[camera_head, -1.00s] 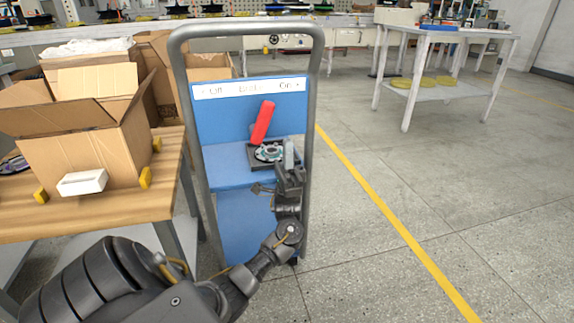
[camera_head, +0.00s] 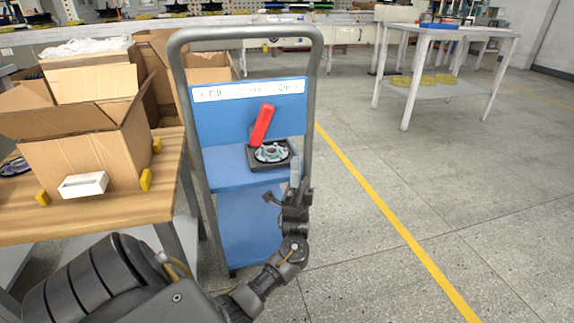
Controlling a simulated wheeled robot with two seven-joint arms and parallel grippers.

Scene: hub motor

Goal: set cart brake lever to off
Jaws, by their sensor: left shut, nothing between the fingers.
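The blue cart (camera_head: 222,128) stands in the middle with a grey tube frame. A white label strip (camera_head: 250,90) on its back panel reads "Off" at the left and "On" at the right. The red brake lever (camera_head: 262,125) stands upright below the strip, its top tilted slightly to the right, near the strip's middle. A dark tray with a round hub motor part (camera_head: 271,153) lies at the lever's foot. My left gripper (camera_head: 284,184) is shut and empty, in front of the cart's right side, below and right of the lever and apart from it. My right gripper is not in view.
A wooden table (camera_head: 110,210) with open cardboard boxes (camera_head: 75,155) and a white block (camera_head: 83,185) stands close to the cart's left. A white table (camera_head: 460,92) stands at the back right. The floor (camera_head: 440,190) right of the cart is clear.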

